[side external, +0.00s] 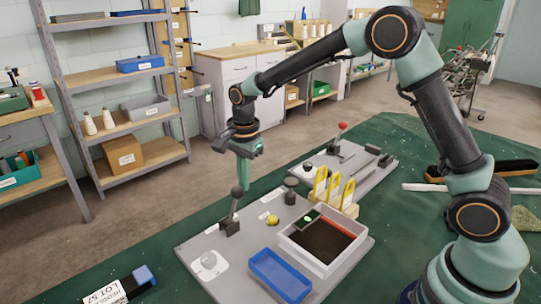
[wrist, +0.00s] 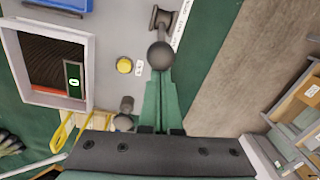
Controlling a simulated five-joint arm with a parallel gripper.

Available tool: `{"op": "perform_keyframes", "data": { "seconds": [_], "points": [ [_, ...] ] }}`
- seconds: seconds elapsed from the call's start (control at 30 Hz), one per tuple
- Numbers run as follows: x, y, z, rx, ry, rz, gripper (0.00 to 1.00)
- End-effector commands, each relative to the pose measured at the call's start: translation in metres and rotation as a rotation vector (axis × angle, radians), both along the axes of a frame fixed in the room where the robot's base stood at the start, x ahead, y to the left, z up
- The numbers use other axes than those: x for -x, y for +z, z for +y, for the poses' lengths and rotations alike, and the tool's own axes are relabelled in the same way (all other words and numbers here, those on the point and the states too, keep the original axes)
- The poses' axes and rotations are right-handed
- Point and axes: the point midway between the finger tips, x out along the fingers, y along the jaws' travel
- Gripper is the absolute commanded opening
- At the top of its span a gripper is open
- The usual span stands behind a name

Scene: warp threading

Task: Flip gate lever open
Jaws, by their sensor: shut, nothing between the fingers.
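A dark lever with a round ball knob (side external: 237,191) stands on a grey panel (side external: 190,247), rising from a small dark base (side external: 229,227). It looks nearly upright, leaning slightly. My gripper (side external: 241,183) points down with its green fingers shut and empty, right at the knob. In the wrist view the knob (wrist: 160,55) sits just beyond the fingertips (wrist: 160,80). I cannot tell whether they touch. The lever's base (wrist: 160,18) shows at the top of that view.
A yellow button (side external: 268,219), a dark knob (side external: 291,190), a grey box (side external: 323,242) and a blue tray (side external: 279,275) share the panel. Yellow upright pieces (side external: 333,188) stand behind the box. A red-knobbed lever (side external: 342,126) is farther back. Green cloth lies left of the panel.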

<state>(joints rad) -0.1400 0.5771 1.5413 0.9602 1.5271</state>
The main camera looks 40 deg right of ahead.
Motion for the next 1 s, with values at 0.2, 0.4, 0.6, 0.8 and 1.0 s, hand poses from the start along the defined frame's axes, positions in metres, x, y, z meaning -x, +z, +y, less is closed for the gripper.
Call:
{"op": "perform_keyframes", "data": {
  "seconds": [0.2,0.4,0.6,0.8,1.0],
  "points": [
    [0.0,0.008,0.021,-0.003,0.003,0.002,0.0],
    [0.0,0.013,0.044,-0.004,0.002,0.003,0.0],
    [0.0,0.014,0.067,-0.007,0.003,0.004,0.0],
    [0.0,0.011,0.085,-0.009,0.003,0.007,0.0],
    [0.001,0.006,0.101,-0.011,0.005,0.007,0.0]
  ]
}}
